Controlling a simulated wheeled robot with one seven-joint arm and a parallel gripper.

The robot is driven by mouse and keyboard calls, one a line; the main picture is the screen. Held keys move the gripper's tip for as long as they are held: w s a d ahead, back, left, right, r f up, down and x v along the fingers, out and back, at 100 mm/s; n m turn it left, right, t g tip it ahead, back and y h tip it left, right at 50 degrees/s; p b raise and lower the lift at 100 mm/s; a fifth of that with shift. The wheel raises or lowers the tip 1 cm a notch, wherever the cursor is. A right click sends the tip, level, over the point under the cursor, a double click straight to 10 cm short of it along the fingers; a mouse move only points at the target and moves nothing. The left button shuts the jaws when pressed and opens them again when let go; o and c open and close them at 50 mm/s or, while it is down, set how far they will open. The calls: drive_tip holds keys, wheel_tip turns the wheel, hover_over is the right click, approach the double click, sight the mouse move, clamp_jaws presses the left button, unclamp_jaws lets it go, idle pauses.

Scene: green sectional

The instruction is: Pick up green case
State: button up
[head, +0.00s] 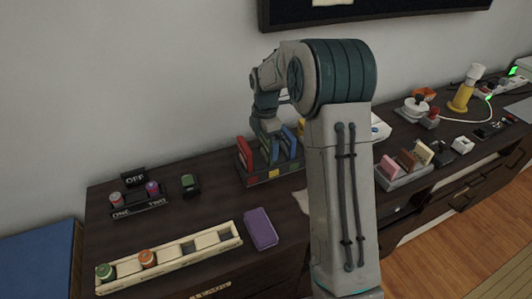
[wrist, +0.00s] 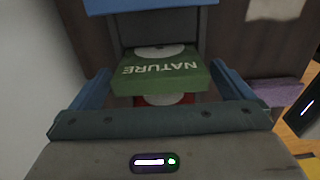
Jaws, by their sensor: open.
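The green case (wrist: 160,72), marked NATURE, stands in a rack (head: 256,181) on the dark cabinet, between a red case (head: 243,150) and a blue case (head: 290,140). In the wrist view the red case (wrist: 165,99) shows just below it and the blue case (wrist: 150,5) at the top edge. My gripper (wrist: 161,68) is open, with its blue fingers on either side of the green case. I cannot tell whether they touch it. In the head view my arm comes down over the rack and partly hides the cases.
A purple case (head: 261,228) lies on the cabinet in front of the rack. A long cream tray (head: 205,241) with round items is at the front left. A small dark-green item (head: 190,184) and an ON/OFF-style stand (head: 138,199) are at the left. The wall is close behind.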

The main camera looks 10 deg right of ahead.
wheel_tip(320, 180, down, 3)
drive_tip(key=shift+d+f, duration=0.1)
drive_tip(key=shift+f, duration=0.05)
drive_tip(key=shift+c, duration=0.3)
drive_tip(key=c, duration=0.9)
drive_tip(key=shift+o, duration=0.2)
